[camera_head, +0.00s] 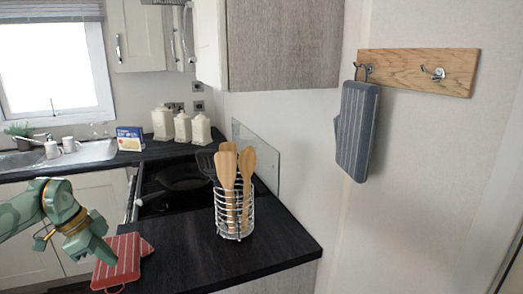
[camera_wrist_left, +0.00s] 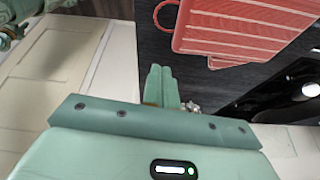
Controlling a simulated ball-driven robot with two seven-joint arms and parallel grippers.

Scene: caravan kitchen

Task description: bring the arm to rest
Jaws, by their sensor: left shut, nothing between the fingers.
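My left gripper (camera_head: 103,250) comes in from the left in the head view, in front of the dark counter's left edge. Its fingers (camera_wrist_left: 162,87) are together and empty in the left wrist view. A red striped cloth or pot holder (camera_head: 118,262) lies on the counter beside the fingertips; it also shows in the left wrist view (camera_wrist_left: 245,27), with a loop at its corner. The fingers look apart from it in the wrist view. My right gripper is not in view.
A wire holder (camera_head: 234,222) with wooden utensils stands on the dark counter (camera_head: 270,262). A hob (camera_head: 170,185) lies behind it. A grey striped pot holder (camera_head: 356,132) hangs from a wooden hook rack (camera_head: 420,71). White canisters (camera_head: 182,127) and a blue box (camera_head: 130,139) stand at the back.

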